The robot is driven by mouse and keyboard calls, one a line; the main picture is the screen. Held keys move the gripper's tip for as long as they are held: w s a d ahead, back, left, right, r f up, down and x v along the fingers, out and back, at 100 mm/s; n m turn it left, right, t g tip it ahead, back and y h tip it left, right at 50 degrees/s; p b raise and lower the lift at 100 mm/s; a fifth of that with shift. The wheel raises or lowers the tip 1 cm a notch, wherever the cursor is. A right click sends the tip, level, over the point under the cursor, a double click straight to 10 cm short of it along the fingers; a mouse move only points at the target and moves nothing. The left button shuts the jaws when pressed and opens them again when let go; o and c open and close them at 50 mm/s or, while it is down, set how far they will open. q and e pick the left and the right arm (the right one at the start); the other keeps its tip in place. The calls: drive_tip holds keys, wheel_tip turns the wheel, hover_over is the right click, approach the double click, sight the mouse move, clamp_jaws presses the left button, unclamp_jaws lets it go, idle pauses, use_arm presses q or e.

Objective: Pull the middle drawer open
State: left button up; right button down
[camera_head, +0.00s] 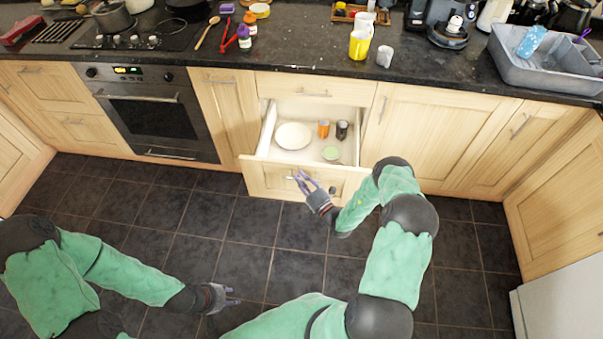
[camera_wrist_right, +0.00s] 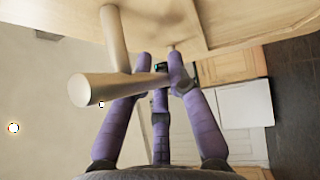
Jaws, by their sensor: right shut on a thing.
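The middle drawer (camera_head: 258,176) is pulled out from the wooden cabinet, and its inside shows. It holds a white plate (camera_head: 293,136), an orange cup (camera_head: 323,129), a dark cup (camera_head: 342,131) and a small green round dish (camera_head: 331,153). My right gripper (camera_head: 303,181) is at the drawer front, shut on the drawer's bar handle. In the right wrist view the metal handle (camera_wrist_right: 110,87) passes between my purple fingers (camera_wrist_right: 160,75). My left gripper (camera_head: 234,296) is open and empty, low over the floor, away from the drawer.
A closed drawer front (camera_head: 315,92) sits above the open one. An oven (camera_head: 150,112) is to the left, closed cupboards (camera_head: 430,135) to the right. The granite counter (camera_head: 300,65) holds several kitchen items and a grey sink basin (camera_head: 545,68). The tiled floor (camera_head: 245,240) is clear.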

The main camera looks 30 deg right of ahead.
drive_tip(key=shift+s+a, duration=0.4)
drive_tip(key=shift+s, duration=0.3)
drive_tip(key=c, duration=1.4)
unclamp_jaws()
drive_tip(key=v, duration=1.2)
drive_tip(key=shift+a, duration=0.1)
